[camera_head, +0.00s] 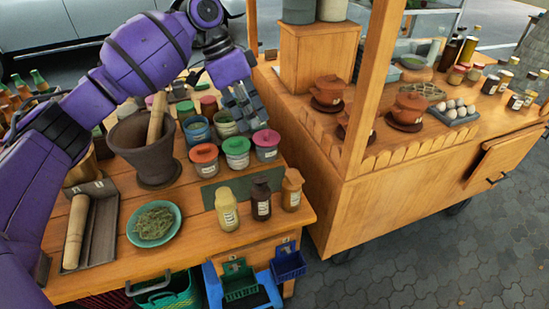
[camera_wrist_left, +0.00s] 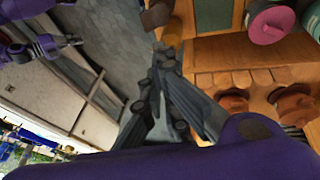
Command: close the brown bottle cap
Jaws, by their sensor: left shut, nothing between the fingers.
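Three small bottles stand in a row at the table's front right corner in the head view: a yellow one (camera_head: 228,210), a dark brown one (camera_head: 261,200) and an amber-brown one (camera_head: 291,190). The state of their caps is too small to tell. My left gripper (camera_head: 245,108) is shut and empty, above the jars behind the bottles. In the left wrist view its fingers (camera_wrist_left: 160,70) are together, with a dark brown shape (camera_wrist_left: 156,15) past the tips. A grey gripper on a purple arm, apparently my right (camera_wrist_left: 68,42), shows at the left there; its jaws are unclear.
Lidded jars (camera_head: 236,150) crowd behind the bottles. A mortar with pestle (camera_head: 145,150), a green plate of herbs (camera_head: 154,224) and a wooden tray with roller (camera_head: 98,240) fill the left. A post (camera_head: 369,90) and a second counter (camera_head: 400,190) stand to the right.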

